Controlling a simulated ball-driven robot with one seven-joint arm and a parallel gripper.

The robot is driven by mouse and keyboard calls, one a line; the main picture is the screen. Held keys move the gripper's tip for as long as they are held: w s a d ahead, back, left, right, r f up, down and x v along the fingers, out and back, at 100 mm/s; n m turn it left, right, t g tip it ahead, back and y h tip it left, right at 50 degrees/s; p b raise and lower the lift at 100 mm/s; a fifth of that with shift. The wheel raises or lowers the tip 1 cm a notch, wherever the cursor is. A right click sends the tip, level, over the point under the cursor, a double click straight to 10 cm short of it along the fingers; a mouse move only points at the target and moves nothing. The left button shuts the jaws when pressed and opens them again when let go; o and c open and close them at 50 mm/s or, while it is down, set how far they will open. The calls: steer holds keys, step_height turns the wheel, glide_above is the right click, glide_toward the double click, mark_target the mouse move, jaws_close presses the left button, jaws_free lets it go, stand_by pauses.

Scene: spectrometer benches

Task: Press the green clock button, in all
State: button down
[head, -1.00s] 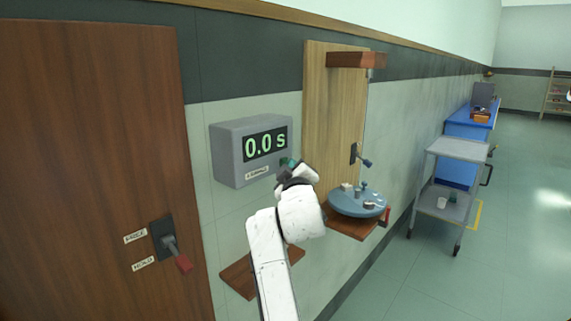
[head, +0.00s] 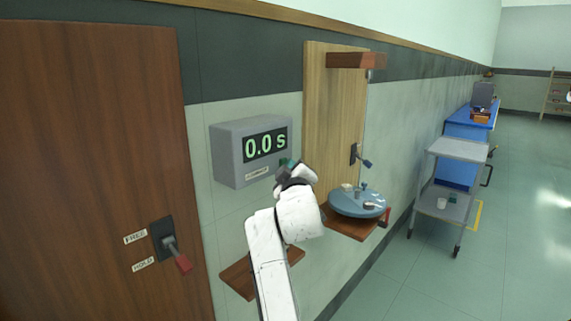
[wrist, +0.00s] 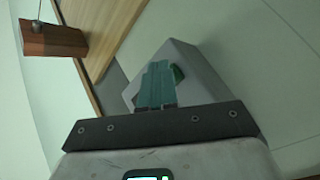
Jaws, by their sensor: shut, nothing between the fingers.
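The grey clock box (head: 228,158) hangs on the wall and reads 0.0 s on its lit green display (head: 265,145). It also shows in the wrist view (wrist: 185,55). The green button (wrist: 178,73) shows in the wrist view on the clock's face, just right of my fingertips and partly hidden by them. My gripper (wrist: 158,65) has its teal fingers shut together and empty, pointing at the clock. In the head view my gripper (head: 286,163) is at the clock's lower right corner, and the button cannot be told apart from the fingers. Whether they touch is unclear.
A wooden backboard (head: 332,125) right of the clock carries a small lever (head: 362,160) and a blue-grey round platform (head: 345,206) with small items. A FREE/HOLD lever (head: 178,258) is on the brown door at left. A grey cart (head: 458,150) stands at right; the floor there is clear.

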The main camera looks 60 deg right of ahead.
steer(key=shift+s+a+p, duration=0.2)
steer(key=shift+s+p, duration=0.1)
steer(key=shift+s, duration=0.45)
steer(key=shift+s, duration=0.1)
steer(key=s+p, duration=0.1)
steer(key=s, duration=0.1)
steer(key=s+a, duration=0.1)
steer(key=s, duration=0.1)
steer(key=shift+s+a+p, duration=0.1)
steer(key=shift+s+p, duration=0.2)
steer(key=shift+p, duration=0.1)
stand_by(0.5)
steer(key=a+f+n+g+y, duration=0.1)
steer(key=a+f+y, duration=0.4)
steer(key=a+f, duration=0.5)
steer(key=a+f+g+y, duration=0.1)
steer(key=a+f+y, duration=0.45)
steer(key=f, duration=0.85)
steer(key=s+a+f+g+y, duration=0.5)
steer(key=s+a+f, duration=0.9)
steer(key=a, duration=0.4)
steer(key=shift+s+a+n+g, duration=0.2)
steer(key=shift+s+n+g, duration=0.1)
steer(key=shift+s+g, duration=0.55)
